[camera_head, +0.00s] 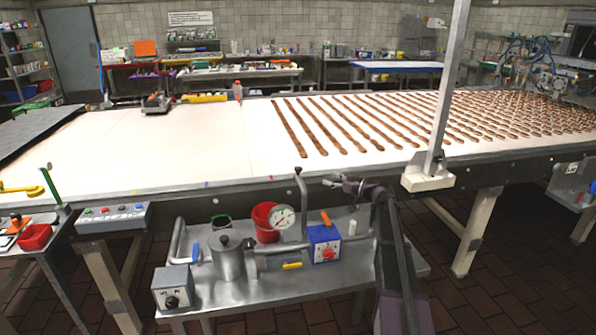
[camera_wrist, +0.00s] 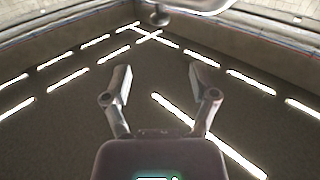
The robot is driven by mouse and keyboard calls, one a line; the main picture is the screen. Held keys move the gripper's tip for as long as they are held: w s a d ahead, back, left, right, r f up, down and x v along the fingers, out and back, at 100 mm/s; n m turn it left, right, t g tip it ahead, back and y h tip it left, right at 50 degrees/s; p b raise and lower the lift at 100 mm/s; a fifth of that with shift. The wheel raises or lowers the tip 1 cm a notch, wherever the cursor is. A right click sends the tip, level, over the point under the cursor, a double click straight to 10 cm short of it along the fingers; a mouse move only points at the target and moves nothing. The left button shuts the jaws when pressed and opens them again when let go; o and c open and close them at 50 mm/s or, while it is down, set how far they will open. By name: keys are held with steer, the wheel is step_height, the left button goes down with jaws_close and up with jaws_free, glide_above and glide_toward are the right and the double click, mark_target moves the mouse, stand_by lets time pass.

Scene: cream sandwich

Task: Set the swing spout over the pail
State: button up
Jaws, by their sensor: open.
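A red pail (camera_head: 264,216) stands on the metal bench, partly hidden by a round dial gauge (camera_head: 283,218). An upright grey pipe with a dark knobbed top (camera_head: 300,200) rises right of the gauge. It may be the swing spout, but I cannot be sure. I cannot tell any spout outlet over the pail. My gripper (camera_head: 333,182) is in the air right of the pipe's top, apart from it. In the wrist view my gripper (camera_wrist: 158,80) is open with nothing between its fingers. Neither the pail nor the pipe can be made out there for certain.
The bench (camera_head: 205,292) also holds a lidded steel pot (camera_head: 228,262), a dark green container (camera_head: 221,223), a blue box with an orange lever (camera_head: 324,244) and a grey knob box (camera_head: 173,288). Behind runs a wide conveyor (camera_head: 190,150) with brown strips. A pale post (camera_head: 445,100) stands at right.

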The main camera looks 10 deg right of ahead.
mark_target(301, 170)
steer(key=shift+w, duration=0.1)
steer(key=x, duration=1.3)
steer(key=shift+w+a+f, duration=0.1)
steer(key=shift+w+a, duration=0.1)
steer(key=shift+a, duration=0.1)
jaws_close()
